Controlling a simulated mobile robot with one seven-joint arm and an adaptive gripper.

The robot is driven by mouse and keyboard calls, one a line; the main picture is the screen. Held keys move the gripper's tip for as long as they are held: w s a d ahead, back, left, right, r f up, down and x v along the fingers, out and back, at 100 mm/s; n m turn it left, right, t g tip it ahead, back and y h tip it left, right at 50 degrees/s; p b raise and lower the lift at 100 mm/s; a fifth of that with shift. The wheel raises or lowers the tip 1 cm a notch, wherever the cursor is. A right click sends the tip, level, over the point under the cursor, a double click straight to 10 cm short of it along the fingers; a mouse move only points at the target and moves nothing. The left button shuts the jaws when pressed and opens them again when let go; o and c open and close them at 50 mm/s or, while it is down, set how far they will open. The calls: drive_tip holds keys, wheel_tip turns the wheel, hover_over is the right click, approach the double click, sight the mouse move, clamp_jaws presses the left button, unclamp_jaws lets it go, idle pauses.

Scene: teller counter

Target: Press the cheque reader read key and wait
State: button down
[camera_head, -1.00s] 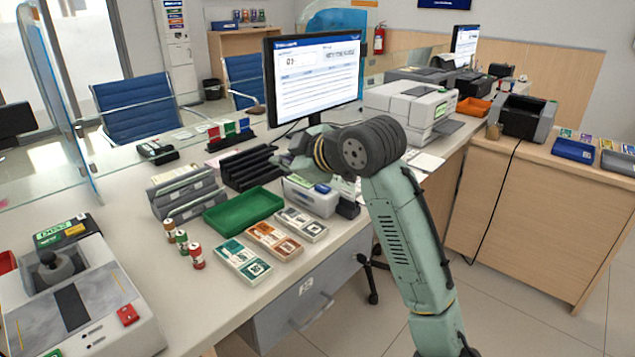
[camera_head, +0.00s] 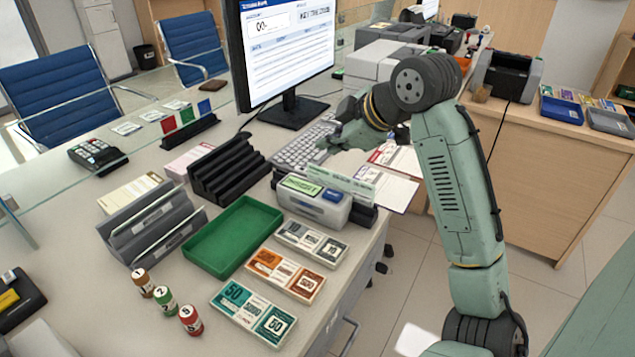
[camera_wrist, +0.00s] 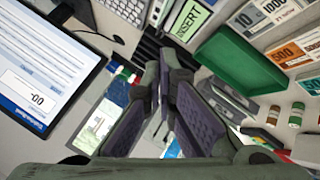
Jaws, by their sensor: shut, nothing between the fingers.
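The cheque reader (camera_head: 312,208) is a small light-grey box on the counter, right of the green tray. It has a lit green display (camera_head: 301,186) on top and a blue key (camera_head: 333,195) beside it. A pale green slip (camera_head: 345,184) stands along its back. In the wrist view the display (camera_wrist: 192,20) reads "INSERT"; the blue key is not clear there. My gripper (camera_head: 335,143) is above and behind the reader, near the keyboard, and apart from the key. In the wrist view my gripper (camera_wrist: 170,78) is shut and empty, its fingers hiding part of the counter.
The monitor (camera_head: 285,50) and keyboard (camera_head: 303,148) stand behind the reader. A black slotted rack (camera_head: 228,165), the green tray (camera_head: 232,238), banknote bundles (camera_head: 285,273) and coin rolls (camera_head: 165,300) crowd the counter. A clipboard (camera_head: 390,190) lies to the right. The front edge is close.

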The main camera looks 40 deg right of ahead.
sight(331, 196)
idle(0.3)
wheel_tip(331, 196, down, 9)
drive_tip(key=b, duration=0.6)
drive_tip(key=shift+r+b, duration=0.1)
drive_tip(key=shift+b, duration=0.25)
idle(1.1)
drive_tip(key=shift+f, duration=0.4)
drive_tip(key=shift+f+b, duration=0.45)
drive_tip(key=shift+b, duration=0.15)
idle(0.4)
drive_tip(key=shift+r, duration=0.1)
drive_tip(key=shift+r+p, duration=0.75)
drive_tip(key=shift+r, duration=0.05)
